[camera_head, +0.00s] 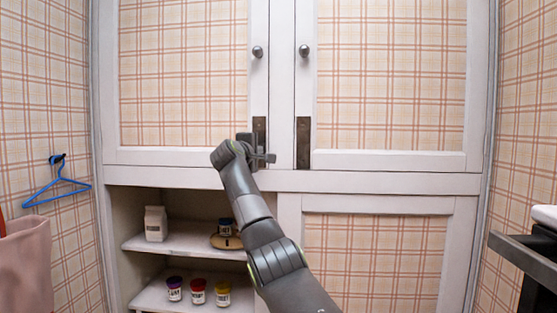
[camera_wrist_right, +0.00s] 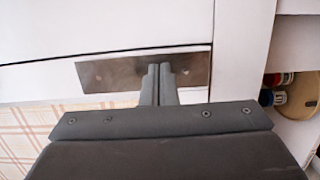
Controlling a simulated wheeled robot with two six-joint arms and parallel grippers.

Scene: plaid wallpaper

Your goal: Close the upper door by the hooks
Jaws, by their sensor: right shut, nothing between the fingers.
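The left upper door (camera_head: 184,156) is the one nearer the wall hook (camera_head: 57,158). It has a plaid panel, a round knob (camera_head: 257,52) and a dark metal plate (camera_head: 259,126) at its lower right corner. It looks about flush with the frame, with a thin dark gap along its edge in the right wrist view. My right gripper (camera_head: 266,158) is at that corner, shut and empty. In the right wrist view its closed fingertips (camera_wrist_right: 158,70) are in front of the metal plate (camera_wrist_right: 103,75); contact is unclear. My left gripper is out of view.
The right upper door (camera_head: 391,159) has its own knob and plate. Below are open shelves (camera_head: 180,243) with a white carton (camera_head: 155,223) and several small jars, beside a lower plaid door (camera_head: 375,255). A blue hanger (camera_head: 58,188) hangs left; a dark metal-edged fixture (camera_head: 525,258) juts in at right.

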